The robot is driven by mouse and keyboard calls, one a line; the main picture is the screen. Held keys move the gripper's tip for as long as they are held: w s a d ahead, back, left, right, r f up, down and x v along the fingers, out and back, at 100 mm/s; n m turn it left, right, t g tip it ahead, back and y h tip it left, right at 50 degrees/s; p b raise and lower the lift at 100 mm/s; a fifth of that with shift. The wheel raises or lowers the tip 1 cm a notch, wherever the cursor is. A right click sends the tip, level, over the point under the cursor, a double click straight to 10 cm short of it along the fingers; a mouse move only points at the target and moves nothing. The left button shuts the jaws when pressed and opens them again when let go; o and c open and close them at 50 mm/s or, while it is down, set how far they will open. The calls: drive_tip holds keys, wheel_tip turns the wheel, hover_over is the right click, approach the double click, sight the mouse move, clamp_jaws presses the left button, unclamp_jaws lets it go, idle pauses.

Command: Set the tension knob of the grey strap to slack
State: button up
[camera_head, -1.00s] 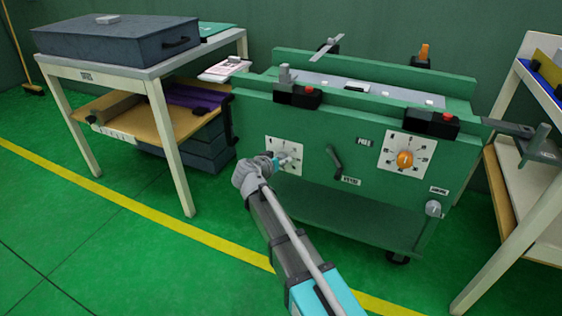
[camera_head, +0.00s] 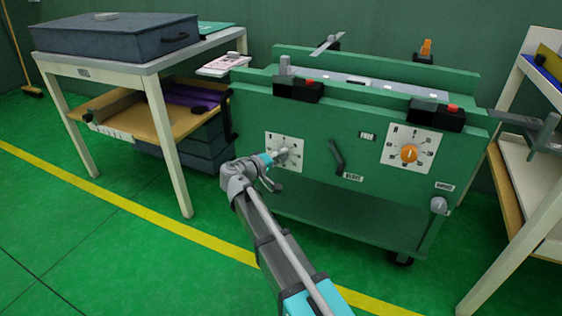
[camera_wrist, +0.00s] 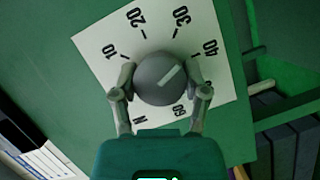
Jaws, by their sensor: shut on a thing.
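The grey knob (camera_wrist: 160,82) sits on a white dial plate (camera_wrist: 95,42) on the front of a green cart. The plate is marked 10 to 60 and N. The knob's white pointer line points to the upper right in the wrist view, about at 40. My gripper (camera_wrist: 161,78) has one finger on each side of the knob and is shut on it. In the head view my gripper (camera_head: 276,162) partly covers the knob and the plate (camera_head: 295,163). No grey strap can be told for sure.
Right of the dial are a black lever (camera_head: 337,157), an orange knob (camera_head: 409,153) on its own dial, and a small grey knob (camera_head: 438,205). Black clamps with red buttons (camera_head: 309,83) line the top edge. A table (camera_head: 168,125) stands left, a shelf (camera_head: 530,170) right.

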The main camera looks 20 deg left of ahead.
drive_tip(key=shift+n+t+h+b, duration=0.35)
drive_tip(key=shift+n+b, duration=0.35)
drive_tip(key=shift+n, duration=0.6)
drive_tip(key=shift+a, duration=0.1)
drive_tip(key=o, duration=1.1)
drive_tip(key=shift+o, duration=0.2)
